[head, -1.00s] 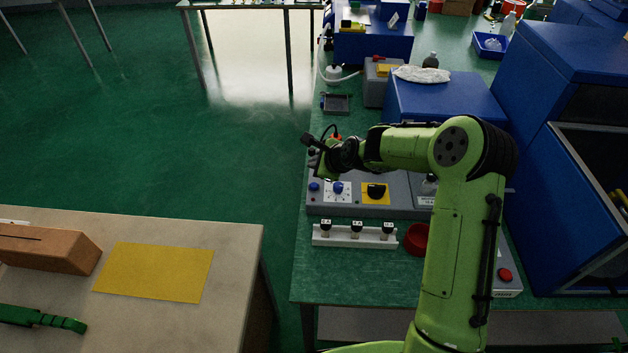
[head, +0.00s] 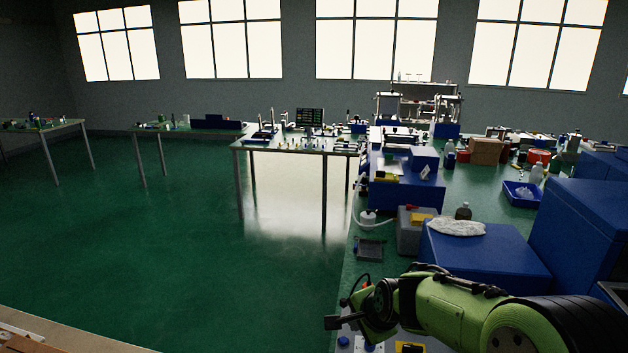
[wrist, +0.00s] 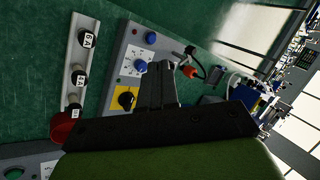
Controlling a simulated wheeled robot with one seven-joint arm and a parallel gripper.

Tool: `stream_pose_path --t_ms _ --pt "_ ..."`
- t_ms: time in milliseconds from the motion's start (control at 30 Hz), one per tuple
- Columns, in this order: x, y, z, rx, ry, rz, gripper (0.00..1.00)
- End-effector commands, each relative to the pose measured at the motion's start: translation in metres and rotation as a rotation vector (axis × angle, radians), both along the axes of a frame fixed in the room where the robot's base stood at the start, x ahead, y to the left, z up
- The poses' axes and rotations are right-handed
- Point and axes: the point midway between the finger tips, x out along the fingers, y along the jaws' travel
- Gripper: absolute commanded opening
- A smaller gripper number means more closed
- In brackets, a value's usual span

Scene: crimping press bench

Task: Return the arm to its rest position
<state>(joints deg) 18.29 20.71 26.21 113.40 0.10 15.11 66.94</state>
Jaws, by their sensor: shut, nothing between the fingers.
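My gripper (head: 331,322) is at the lower right of the head view, at the end of my green arm, above the bench's left edge. It is shut and empty. In the wrist view my gripper (wrist: 160,68) shows its dark fingers together, in front of a grey control panel (wrist: 122,48). The panel has blue knobs, a black knob on a yellow plate and a red-tipped cable. Only a little of it shows in the head view, below the gripper. I cannot tell the exact gap between gripper and panel.
A blue box (head: 490,258) with a white cloth on top stands beside my arm, with a grey box (head: 414,232) and a small dark tray (head: 371,249) behind. A rail with labelled plugs (wrist: 78,60) and a red round part (wrist: 62,127) lie beside the panel. Green floor (head: 200,270) at left is clear.

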Motion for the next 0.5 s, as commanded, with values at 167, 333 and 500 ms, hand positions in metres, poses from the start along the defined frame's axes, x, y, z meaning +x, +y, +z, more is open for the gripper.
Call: stream_pose_path --t_ms 167,333,500 --pt "-0.090 -0.021 0.067 -0.353 -0.020 0.302 0.00" --pt "-0.186 -0.040 0.104 -0.583 -0.019 0.569 0.00" --pt "-0.267 -0.052 0.109 -0.694 -0.033 0.805 0.00"
